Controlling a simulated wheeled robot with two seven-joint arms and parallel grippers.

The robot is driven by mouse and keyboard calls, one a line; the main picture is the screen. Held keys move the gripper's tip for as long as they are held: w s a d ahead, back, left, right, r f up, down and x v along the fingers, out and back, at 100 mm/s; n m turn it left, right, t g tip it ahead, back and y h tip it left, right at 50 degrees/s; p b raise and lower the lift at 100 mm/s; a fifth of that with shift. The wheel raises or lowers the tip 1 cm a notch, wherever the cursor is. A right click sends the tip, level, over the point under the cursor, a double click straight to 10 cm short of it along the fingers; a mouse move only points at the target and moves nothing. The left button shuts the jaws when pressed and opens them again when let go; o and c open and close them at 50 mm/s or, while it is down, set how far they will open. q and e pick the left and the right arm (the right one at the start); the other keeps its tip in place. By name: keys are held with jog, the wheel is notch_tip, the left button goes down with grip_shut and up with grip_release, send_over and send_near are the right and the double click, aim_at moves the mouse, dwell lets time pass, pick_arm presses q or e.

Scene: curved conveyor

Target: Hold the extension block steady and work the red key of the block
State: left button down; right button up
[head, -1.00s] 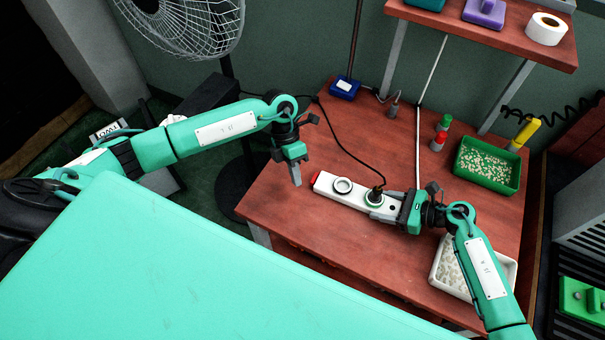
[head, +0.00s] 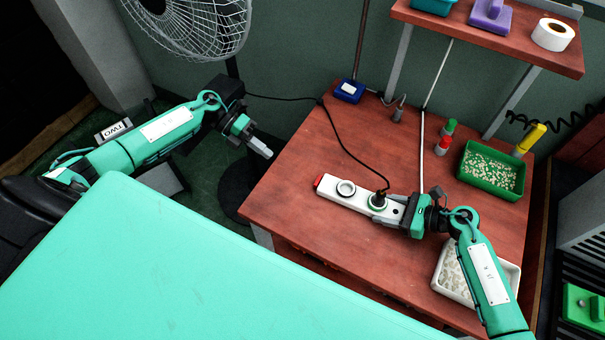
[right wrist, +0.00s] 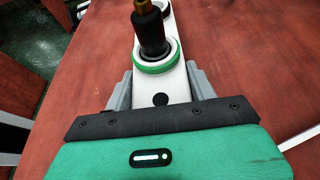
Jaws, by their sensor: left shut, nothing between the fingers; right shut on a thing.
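The white extension block (head: 337,193) lies on the red-brown table, with the red key (head: 319,181) at its left end. It has two round sockets; a black plug (head: 381,194) on a cord stands in the green-ringed one, and the other looks empty. My right gripper (head: 402,212) is shut on the block's right end. In the right wrist view its fingers flank the block (right wrist: 176,84), near the plug (right wrist: 149,28). My left gripper (head: 267,153) is shut and empty, off the table's left edge, up and left of the red key and apart from it.
A green bin (head: 492,170) of small pieces and a white tray (head: 452,276) stand on the right of the table. Red and green bottles (head: 443,142) and a blue box (head: 347,89) stand further back. The cord crosses the table behind the block. A fan (head: 190,25) stands at the left.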

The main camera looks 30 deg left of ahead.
pick_arm(q)
send_near(314, 185)
jog(key=f, duration=0.4)
jog(key=shift+w+d, duration=0.35)
jog(key=shift+d, duration=0.05)
jog(key=d, duration=0.3)
jog(key=shift+d+f, duration=0.2)
jog(key=shift+d, duration=0.5)
